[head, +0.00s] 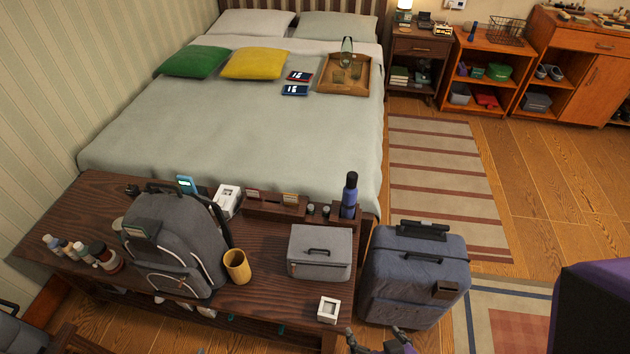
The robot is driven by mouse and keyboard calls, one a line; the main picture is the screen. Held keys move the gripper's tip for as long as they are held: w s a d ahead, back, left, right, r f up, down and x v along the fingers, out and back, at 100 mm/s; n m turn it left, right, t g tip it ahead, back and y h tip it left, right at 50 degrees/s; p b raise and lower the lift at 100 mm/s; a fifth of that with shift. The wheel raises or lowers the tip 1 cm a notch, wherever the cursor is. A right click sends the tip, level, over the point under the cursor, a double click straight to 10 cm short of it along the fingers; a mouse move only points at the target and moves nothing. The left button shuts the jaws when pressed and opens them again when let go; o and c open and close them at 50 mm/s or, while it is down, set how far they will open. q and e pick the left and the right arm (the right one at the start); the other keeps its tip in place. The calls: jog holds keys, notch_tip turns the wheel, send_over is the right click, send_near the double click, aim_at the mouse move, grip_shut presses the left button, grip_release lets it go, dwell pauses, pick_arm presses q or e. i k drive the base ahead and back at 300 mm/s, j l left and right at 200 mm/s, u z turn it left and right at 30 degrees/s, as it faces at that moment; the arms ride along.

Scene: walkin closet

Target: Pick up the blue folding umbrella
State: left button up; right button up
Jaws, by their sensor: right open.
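A blue upright cylinder with a dark top (350,194), which looks like the folding umbrella, stands at the right end of the dark wooden bench (262,285), beside a small wooden organizer (272,208). My right gripper (377,340) shows only in part at the bottom edge, its fingertips apart and nothing seen between them. It is well below the blue cylinder in the picture, near the bench's front right corner and the suitcase. My left gripper is not in view.
The bed (250,130) lies behind. Striped rug and floor are clear at right.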

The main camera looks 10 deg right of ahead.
aim_at(349, 196)
jog(key=z, duration=0.65)
jog(key=u, duration=1.6)
jog(key=z, duration=1.6)
jog(key=i+l, duration=0.15)
jog(key=l, duration=0.15)
jog(key=i+l, duration=0.15)
jog(key=l, duration=0.15)
jog(key=i+l, duration=0.15)
jog(key=l, duration=0.15)
